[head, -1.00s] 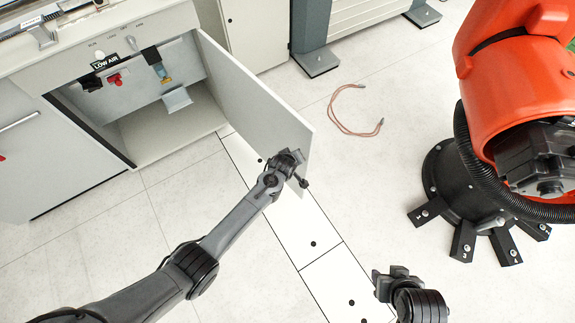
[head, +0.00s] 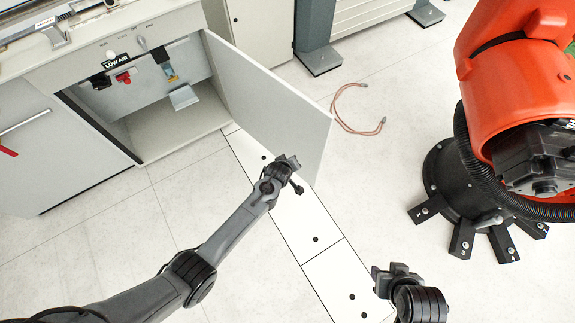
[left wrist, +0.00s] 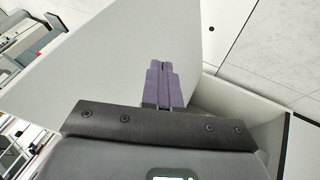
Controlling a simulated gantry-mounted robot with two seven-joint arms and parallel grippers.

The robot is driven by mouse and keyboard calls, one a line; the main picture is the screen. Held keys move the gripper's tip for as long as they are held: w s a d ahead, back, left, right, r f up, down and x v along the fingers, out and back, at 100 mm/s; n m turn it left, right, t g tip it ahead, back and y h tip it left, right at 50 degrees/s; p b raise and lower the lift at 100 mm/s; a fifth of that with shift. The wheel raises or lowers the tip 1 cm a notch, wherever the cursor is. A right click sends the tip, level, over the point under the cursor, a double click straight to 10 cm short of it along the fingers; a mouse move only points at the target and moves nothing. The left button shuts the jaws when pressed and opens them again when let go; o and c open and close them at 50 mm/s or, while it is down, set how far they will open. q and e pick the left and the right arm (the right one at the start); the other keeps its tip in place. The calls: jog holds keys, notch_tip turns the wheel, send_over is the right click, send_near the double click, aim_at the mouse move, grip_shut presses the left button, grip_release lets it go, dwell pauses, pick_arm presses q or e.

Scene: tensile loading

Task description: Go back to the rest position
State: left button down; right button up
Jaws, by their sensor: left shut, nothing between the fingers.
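My left gripper (head: 287,165) is in front of the open grey cabinet door (head: 275,105) in the head view, near the door's lower free edge. I cannot tell whether it touches the door. In the left wrist view its purple-grey fingers (left wrist: 160,82) are together, with nothing between them, and the pale door panel (left wrist: 110,60) lies behind them. My right gripper (head: 397,272) is at the bottom right of the head view; its fingertips are too unclear to judge their opening.
A reddish cable (head: 345,122) lies on the floor. An orange robot arm (head: 510,70) on a black footed base (head: 440,180) stands at the right.

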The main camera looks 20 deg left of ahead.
pick_arm(q)
jog(key=d+p+v, duration=0.2)
jog(key=v, duration=0.5)
jog(key=s+a+f+g, duration=0.1)
jog(key=s+a+f, duration=0.15)
jog(key=s, duration=0.55)
jog(key=s+a+f+g, duration=0.1)
jog(key=s+a, duration=0.2)
jog(key=s, duration=0.4)
jog(key=s+a+r+m, duration=0.2)
jog(key=s+a+r, duration=0.3)
jog(key=s+r, duration=0.2)
jog(key=s+r+m+p, duration=0.1)
jog(key=r+m+p, duration=0.1)
jog(key=r+p, duration=0.7)
jog(key=s+a+r+m+g+p, duration=0.1)
jog(key=s+r+m+p, duration=0.1)
jog(key=r+p, duration=0.8)
jog(key=s+r+m+p, duration=0.2)
jog(key=r+p, duration=0.8)
jog(key=r, duration=1.2)
jog(key=shift+a+r+m+g, duration=0.35)
jog(key=shift+a+m+g, duration=0.05)
jog(key=shift+m, duration=0.6)
